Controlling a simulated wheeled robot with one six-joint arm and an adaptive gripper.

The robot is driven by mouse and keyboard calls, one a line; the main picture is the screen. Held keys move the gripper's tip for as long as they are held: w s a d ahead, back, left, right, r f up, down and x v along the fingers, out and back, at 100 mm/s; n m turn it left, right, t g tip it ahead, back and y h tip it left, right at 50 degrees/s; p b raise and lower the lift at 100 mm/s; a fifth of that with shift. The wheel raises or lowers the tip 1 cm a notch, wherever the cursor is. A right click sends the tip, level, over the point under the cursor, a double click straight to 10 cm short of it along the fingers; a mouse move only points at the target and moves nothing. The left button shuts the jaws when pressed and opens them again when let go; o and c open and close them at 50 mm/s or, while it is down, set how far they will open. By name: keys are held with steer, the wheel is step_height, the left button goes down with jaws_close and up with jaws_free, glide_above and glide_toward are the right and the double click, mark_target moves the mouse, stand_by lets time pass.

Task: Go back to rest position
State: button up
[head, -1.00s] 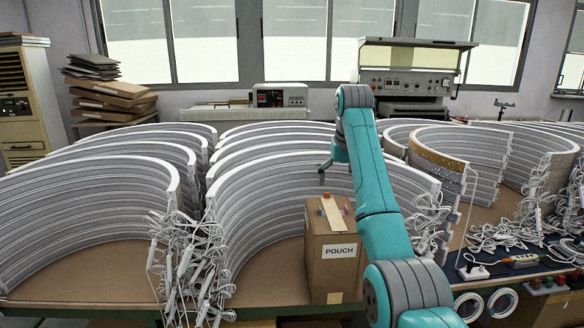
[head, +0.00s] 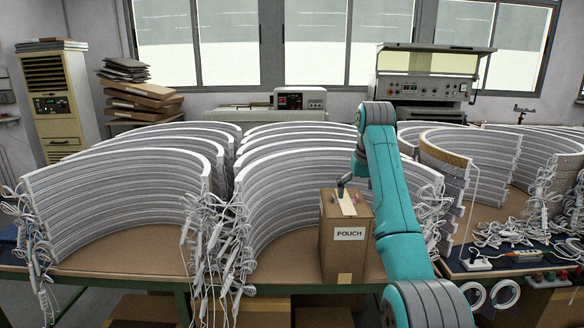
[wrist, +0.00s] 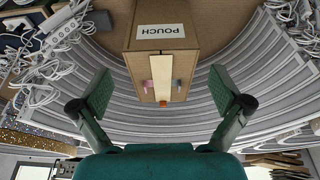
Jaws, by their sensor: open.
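My gripper (wrist: 160,88) is open, with its two green-padded fingers spread apart and nothing between them that I can see held. In the head view it shows small and dark (head: 343,184), just above the far edge of a cardboard box (head: 345,262) labelled POUCH. In the wrist view the box (wrist: 207,22) lies ahead, upside down in the picture, with a pale tape strip and small pink and orange bits on its top. Whether the fingers touch the box cannot be told.
Stacked curved white arcs (head: 120,200) fill the table (head: 130,250) left and right of the box, with tangled white cables (head: 225,245) at their ends. A gold-speckled arc (head: 445,150) and a power strip (head: 525,256) are at the right. Bench instruments (head: 420,87) stand behind.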

steer(key=s+f+t, duration=0.1)
steer(key=s+f, duration=0.1)
steer(key=f, duration=1.4)
steer(key=s+f+t, duration=0.2)
steer(key=f, duration=1.4)
steer(key=s+f+t, duration=0.3)
steer(key=s+f, duration=1.6)
steer(key=s, duration=0.2)
steer(key=s+r+t, duration=0.1)
steer(key=s+t, duration=0.2)
steer(key=s, duration=2.3)
steer(key=s+r+t, duration=0.2)
steer(key=s+r, duration=1.7)
steer(key=r, duration=0.1)
steer(key=shift+s+r+t, duration=0.2)
steer(key=shift+s+t, duration=0.1)
steer(key=shift+s, duration=0.1)
